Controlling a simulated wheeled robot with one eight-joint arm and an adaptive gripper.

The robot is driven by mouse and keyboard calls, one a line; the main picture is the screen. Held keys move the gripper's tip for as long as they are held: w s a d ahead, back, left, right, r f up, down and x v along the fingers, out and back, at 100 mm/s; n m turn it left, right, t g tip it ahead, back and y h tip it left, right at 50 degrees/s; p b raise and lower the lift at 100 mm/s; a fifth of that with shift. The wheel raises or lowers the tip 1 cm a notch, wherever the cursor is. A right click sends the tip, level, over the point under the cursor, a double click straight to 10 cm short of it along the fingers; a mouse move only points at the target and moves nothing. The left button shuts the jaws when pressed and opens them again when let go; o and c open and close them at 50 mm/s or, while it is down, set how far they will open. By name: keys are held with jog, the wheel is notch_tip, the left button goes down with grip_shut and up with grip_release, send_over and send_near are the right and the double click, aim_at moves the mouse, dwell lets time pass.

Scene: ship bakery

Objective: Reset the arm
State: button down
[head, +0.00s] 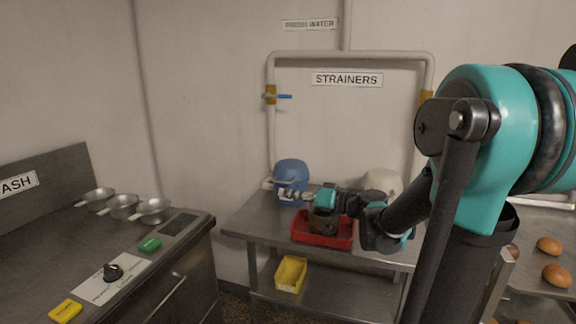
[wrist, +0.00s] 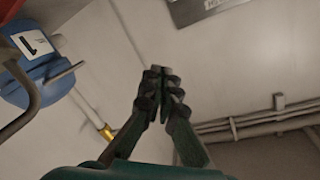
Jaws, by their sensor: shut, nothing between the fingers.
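My arm reaches leftward over the steel table in the head view. My gripper (head: 284,194) is in front of the blue container near the back wall. In the wrist view my gripper (wrist: 161,75) shows with its dark fingers together and nothing between them. Whether the gripper touches the blue container (head: 291,171) cannot be told from the head view. In the wrist view the blue container (wrist: 35,75), with a white label marked 1, is at the left, apart from the fingers.
A red tray (head: 305,238) holding a dark item sits on the steel table (head: 255,222) under my arm. A white rounded object (head: 382,183) stands behind the arm. A yellow bin (head: 291,274) is on the lower shelf. Strainers (head: 123,202) lie on the left counter. Buns (head: 555,275) are at right.

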jog(key=s+d+f+m+g+h, duration=0.1)
jog(key=s+d+f+h, duration=0.25)
jog(key=f, duration=0.35)
jog(key=s+d+f+m+g+h, duration=0.1)
jog(key=s+d+f+h, duration=0.2)
jog(key=s+f, duration=0.3)
jog(key=s+d+f+m+g+h, duration=0.1)
jog(key=s+d+f+h, duration=0.25)
jog(key=f, duration=0.45)
jog(key=s+d+f+m+h, duration=0.2)
jog(key=s+d+f+h, duration=0.2)
jog(key=d, duration=0.5)
jog(key=shift+s+g+h, duration=0.4)
jog(key=shift+s+h, duration=0.05)
jog(key=shift+h, duration=0.15)
